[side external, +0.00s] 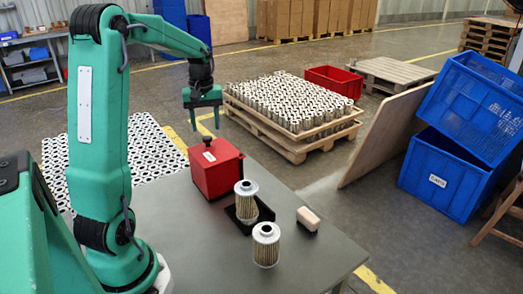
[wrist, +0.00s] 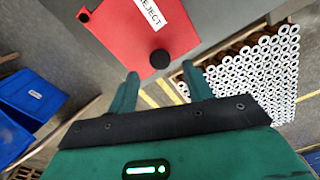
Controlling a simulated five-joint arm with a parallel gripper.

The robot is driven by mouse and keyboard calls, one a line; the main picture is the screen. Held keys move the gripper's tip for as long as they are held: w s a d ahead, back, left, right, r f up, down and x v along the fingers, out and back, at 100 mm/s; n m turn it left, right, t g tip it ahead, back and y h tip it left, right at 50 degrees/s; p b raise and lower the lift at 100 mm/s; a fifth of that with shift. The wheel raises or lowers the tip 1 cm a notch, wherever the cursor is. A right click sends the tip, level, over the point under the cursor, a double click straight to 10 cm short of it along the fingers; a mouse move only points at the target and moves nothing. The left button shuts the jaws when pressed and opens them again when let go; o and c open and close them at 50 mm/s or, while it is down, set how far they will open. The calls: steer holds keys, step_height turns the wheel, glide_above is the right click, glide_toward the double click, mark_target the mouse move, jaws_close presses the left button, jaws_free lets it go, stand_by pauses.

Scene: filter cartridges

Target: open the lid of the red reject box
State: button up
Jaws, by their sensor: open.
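The red reject box (side external: 217,172) stands on the grey table, at its back edge. Its lid looks closed, with a black knob (side external: 207,141) on top. In the wrist view the box's red top (wrist: 185,35) shows with a white REJECT label (wrist: 149,13), and the round black knob (wrist: 160,58) lies near its edge. My gripper (side external: 205,127) is open and empty, pointing down just above the knob and apart from it in the side view. In the wrist view my gripper's fingertips (wrist: 161,72) lie on either side of the knob.
Two filter cartridges (side external: 266,245) stand near the box, one in a black tray (side external: 236,220). A brush-like block (side external: 308,218) lies to their right. A pallet of cartridges (side external: 290,105), a red crate (side external: 334,80) and blue crates (side external: 440,175) stand beyond the table.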

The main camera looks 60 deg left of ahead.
mark_target(207, 137)
steer(key=shift+f, duration=2.05)
jaws_close()
